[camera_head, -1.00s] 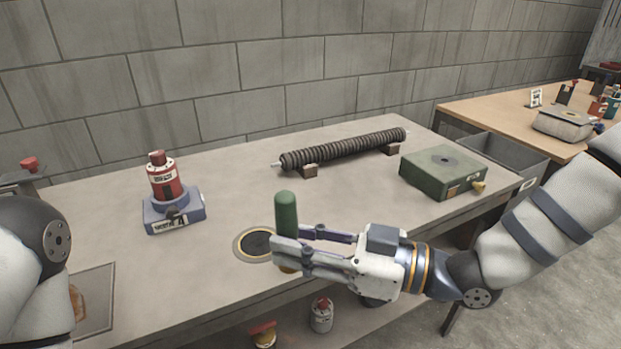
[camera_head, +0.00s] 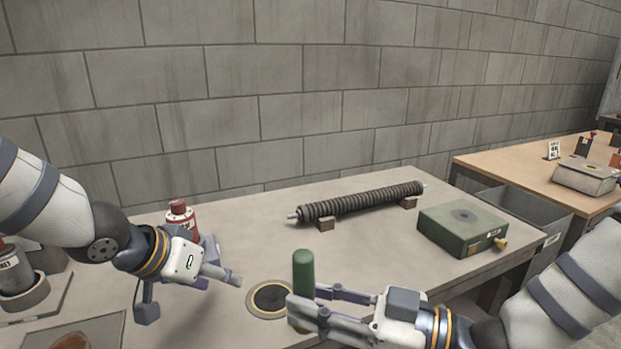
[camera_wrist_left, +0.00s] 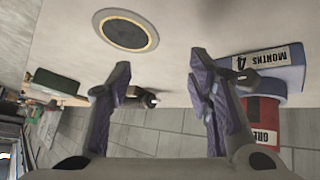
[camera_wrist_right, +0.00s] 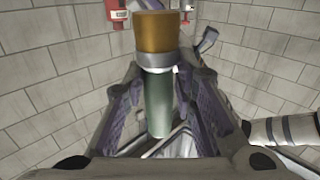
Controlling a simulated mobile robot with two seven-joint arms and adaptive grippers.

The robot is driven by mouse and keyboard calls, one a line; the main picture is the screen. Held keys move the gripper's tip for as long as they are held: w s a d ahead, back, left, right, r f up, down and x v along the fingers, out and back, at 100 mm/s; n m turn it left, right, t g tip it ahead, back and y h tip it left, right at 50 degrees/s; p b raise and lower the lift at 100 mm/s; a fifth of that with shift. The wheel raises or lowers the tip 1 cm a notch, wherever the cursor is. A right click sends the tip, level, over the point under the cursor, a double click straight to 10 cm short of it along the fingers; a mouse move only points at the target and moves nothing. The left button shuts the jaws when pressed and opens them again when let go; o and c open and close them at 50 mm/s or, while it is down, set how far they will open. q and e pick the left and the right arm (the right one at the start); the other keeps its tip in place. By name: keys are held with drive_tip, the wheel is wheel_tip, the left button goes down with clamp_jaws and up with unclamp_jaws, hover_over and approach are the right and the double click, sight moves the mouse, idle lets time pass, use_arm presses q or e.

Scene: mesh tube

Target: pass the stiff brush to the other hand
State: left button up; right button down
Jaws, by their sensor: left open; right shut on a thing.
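The stiff brush (camera_head: 303,272) stands upright with its green handle up, above the table's front edge. In the right wrist view its tan bristle block (camera_wrist_right: 157,32), grey collar and green handle (camera_wrist_right: 158,105) show between the fingers.
A black disc with a yellow ring (camera_head: 253,303) lies on the table between the grippers. A red bottle (camera_head: 180,214) is partly behind my left gripper. A ribbed dark tube (camera_head: 360,201) rests on blocks at the back. A green box (camera_head: 462,229) stands right.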

use_arm(q)
drive_tip(key=w+d+r+m+y, duration=0.3)
drive_tip(key=w+d+r+m, duration=0.1)
drive_tip(key=r, duration=0.3)
wheel_tip(320, 180, up, 14)
drive_tip(key=m+g+y, duration=0.2)
drive_tip(key=m+g, duration=0.4)
drive_tip(key=m, duration=0.4)
hover_over(311, 254)
drive_tip(key=shift+r, duration=0.15)
drive_tip(key=shift+s+f, duration=0.15)
drive_tip(key=shift+f, duration=0.1)
drive_tip(key=f, duration=1.1)
drive_tip(key=shift+w+f, duration=0.1)
drive_tip(key=shift+w, duration=0.15)
clamp_jaws()
use_arm(e)
drive_tip(key=c, duration=1.2)
unclamp_jaws()
